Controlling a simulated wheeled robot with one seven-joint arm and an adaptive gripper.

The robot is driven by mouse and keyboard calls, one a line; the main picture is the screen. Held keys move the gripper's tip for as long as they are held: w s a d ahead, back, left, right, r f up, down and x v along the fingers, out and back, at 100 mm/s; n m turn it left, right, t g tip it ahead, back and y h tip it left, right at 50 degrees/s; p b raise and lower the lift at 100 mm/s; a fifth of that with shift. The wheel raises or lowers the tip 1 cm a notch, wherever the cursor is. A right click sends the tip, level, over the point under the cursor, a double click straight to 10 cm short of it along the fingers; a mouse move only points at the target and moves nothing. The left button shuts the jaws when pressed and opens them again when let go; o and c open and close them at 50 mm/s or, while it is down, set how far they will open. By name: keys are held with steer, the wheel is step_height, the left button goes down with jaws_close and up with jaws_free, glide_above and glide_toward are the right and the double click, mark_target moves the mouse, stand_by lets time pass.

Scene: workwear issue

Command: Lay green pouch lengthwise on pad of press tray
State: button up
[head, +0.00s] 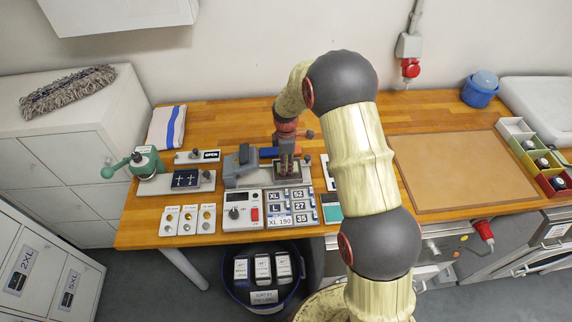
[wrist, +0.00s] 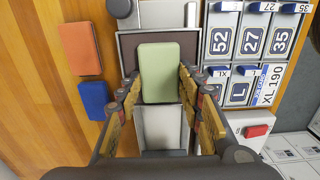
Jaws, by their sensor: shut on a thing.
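The green pouch (wrist: 168,72) is between the fingers of my gripper (wrist: 162,86), which is shut on it. In the wrist view its long side runs up and down the picture. In the head view my gripper (head: 287,165) points down over the press tray (head: 303,182), and the fingers mostly hide the pouch.
An orange pouch (wrist: 80,48) and a blue pouch (wrist: 95,100) lie on the wooden bench beside the tray. Size plates (wrist: 221,42) and a control box with a red switch (head: 239,209) are close by. A brown mat (head: 450,170) lies clear on the right.

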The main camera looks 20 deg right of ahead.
steer(key=shift+r, duration=0.1)
steer(key=o, duration=1.1)
steer(key=shift+o, duration=0.2)
